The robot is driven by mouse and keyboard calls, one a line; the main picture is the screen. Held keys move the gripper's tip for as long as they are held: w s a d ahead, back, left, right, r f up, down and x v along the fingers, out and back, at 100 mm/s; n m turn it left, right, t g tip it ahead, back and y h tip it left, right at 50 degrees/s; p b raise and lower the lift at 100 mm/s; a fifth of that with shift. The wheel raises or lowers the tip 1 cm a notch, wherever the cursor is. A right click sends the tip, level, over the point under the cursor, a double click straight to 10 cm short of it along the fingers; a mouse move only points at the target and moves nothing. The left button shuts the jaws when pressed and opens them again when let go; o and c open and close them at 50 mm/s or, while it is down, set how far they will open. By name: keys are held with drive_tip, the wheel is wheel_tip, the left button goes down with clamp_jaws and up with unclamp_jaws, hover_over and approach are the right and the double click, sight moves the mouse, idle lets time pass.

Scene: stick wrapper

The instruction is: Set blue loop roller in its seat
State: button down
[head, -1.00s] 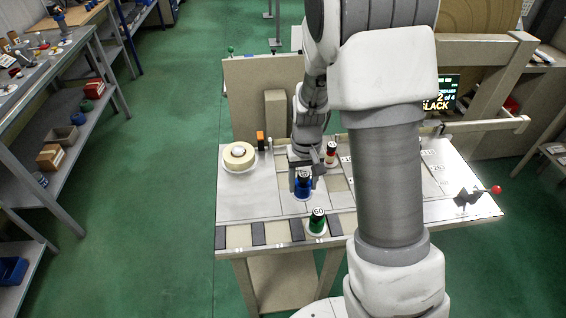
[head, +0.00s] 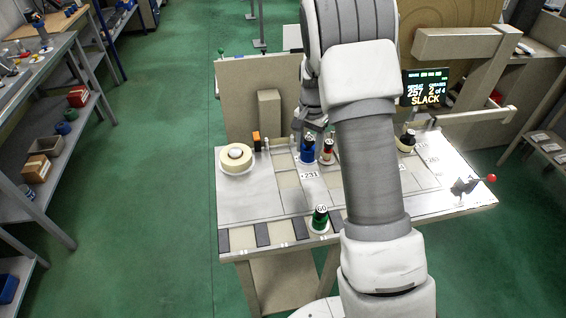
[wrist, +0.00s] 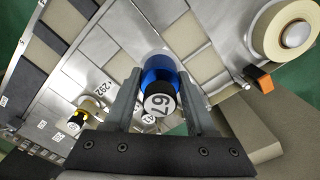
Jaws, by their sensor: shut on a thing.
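The blue roller (head: 307,154) has a dark cap. In the wrist view the roller (wrist: 159,71) lies between the two fingers, and its cap reads 67. My gripper (wrist: 160,92) is shut on it. In the head view my gripper (head: 309,133) is over the back part of the bench, with the roller close to the left of a red roller (head: 327,149). I cannot tell whether the blue roller touches the bench or which seat is under it; its lower end is hidden.
A green roller marked 60 (head: 319,218) stands at the bench's front edge. A cream tape roll (head: 236,158) and an orange block (head: 256,139) are at the left. A dark-capped roller (head: 407,141) stands right of my arm. The display (head: 425,88) reads SLACK.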

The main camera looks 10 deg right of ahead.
drive_tip(key=w+d+r+m, duration=0.2)
drive_tip(key=w+d+m, duration=0.4)
drive_tip(key=w+m, duration=0.25)
drive_tip(key=shift+m, duration=0.25)
drive_tip(key=a+f, duration=0.2)
drive_tip(key=a, duration=0.1)
drive_tip(key=a+f, duration=0.2)
drive_tip(key=a, duration=0.2)
drive_tip(key=a+f, duration=0.3)
drive_tip(key=a, duration=0.1)
drive_tip(key=shift+w+a+f+p, duration=0.1)
drive_tip(key=shift+w+a+p, duration=0.15)
drive_tip(key=shift+w+p, duration=0.1)
drive_tip(key=shift+f, duration=2.15)
drive_tip(key=shift+c, duration=1.1)
unclamp_jaws()
drive_tip(key=shift+r, duration=0.1)
